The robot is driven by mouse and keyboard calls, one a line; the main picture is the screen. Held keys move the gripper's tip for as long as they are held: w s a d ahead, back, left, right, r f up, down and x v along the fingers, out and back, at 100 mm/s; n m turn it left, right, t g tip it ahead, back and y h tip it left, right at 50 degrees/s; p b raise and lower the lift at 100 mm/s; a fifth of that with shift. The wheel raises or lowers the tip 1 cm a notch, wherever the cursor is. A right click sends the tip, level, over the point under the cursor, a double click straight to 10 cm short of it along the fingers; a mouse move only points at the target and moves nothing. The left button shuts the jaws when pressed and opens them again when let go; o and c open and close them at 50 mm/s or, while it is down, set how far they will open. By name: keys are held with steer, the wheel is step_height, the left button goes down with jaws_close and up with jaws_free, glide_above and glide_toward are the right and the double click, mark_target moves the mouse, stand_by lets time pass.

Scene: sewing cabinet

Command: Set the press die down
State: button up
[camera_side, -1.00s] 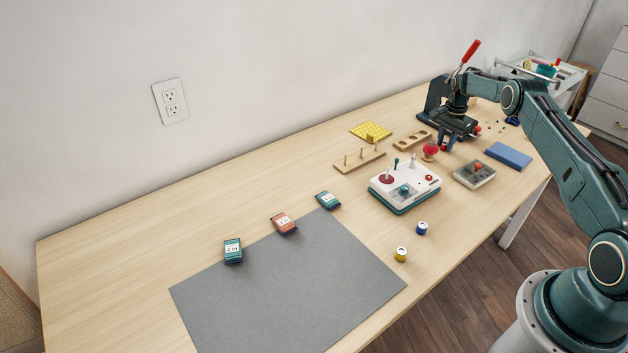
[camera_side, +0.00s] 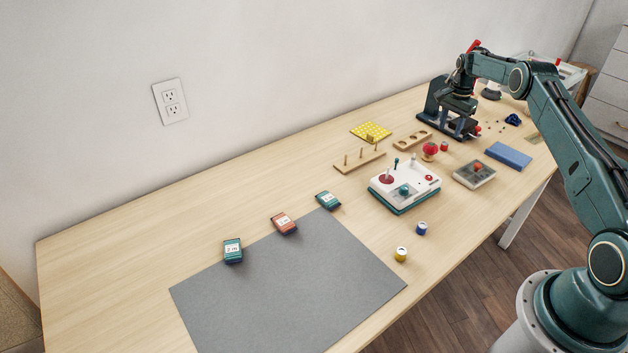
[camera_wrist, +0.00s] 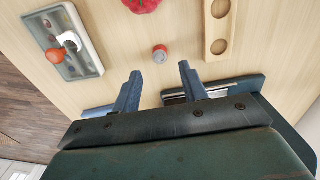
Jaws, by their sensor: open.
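The press die (camera_side: 444,146), which I take to be the small red-and-grey cylinder, stands upright on the table beside the tomato pincushion. In the wrist view the die (camera_wrist: 160,54) lies ahead of my fingertips, apart from them. My gripper (camera_wrist: 160,73) is open, with nothing between its two blue fingers. In the side view my gripper is up in front of the dark press and hard to make out against it. The press base (camera_wrist: 262,84) shows beside and below my right finger in the wrist view.
The tomato pincushion (camera_side: 430,148), a wooden block with holes (camera_side: 412,140), the white control box (camera_side: 405,182) and a small organizer box (camera_side: 474,174) surround the die. A blue block (camera_side: 508,155) lies to the right. The dark press (camera_side: 432,108) stands behind.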

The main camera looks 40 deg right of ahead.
mark_target(444, 144)
step_height(444, 144, up, 6)
stand_by(0.4)
steer(key=shift+r, duration=0.15)
stand_by(0.3)
steer(key=a+r+n+t, duration=0.1)
steer(key=a+r+n, duration=0.3)
steer(key=a+r, duration=0.95)
steer(key=s+a+r+n+t+h, duration=0.15)
steer(key=s+a+r+n, duration=0.4)
steer(key=a+r, duration=0.65)
steer(key=s+a+r+n, duration=0.2)
steer(key=s+a+r, duration=0.1)
steer(key=s+a, duration=0.4)
steer(key=s+a+f+n+t, duration=0.1)
steer(key=s+a+f+n, duration=0.1)
steer(key=s, duration=0.5)
steer(key=s+a+f+n+t+y, duration=0.1)
steer(key=s+a+f+n, duration=0.1)
steer(key=s+a, duration=0.2)
steer(key=s+a+f+n+t, duration=0.1)
steer(key=s+a+f+n, duration=0.1)
steer(key=s, duration=0.8)
steer(key=shift+a, duration=0.6)
steer(key=shift+n+y, duration=0.25)
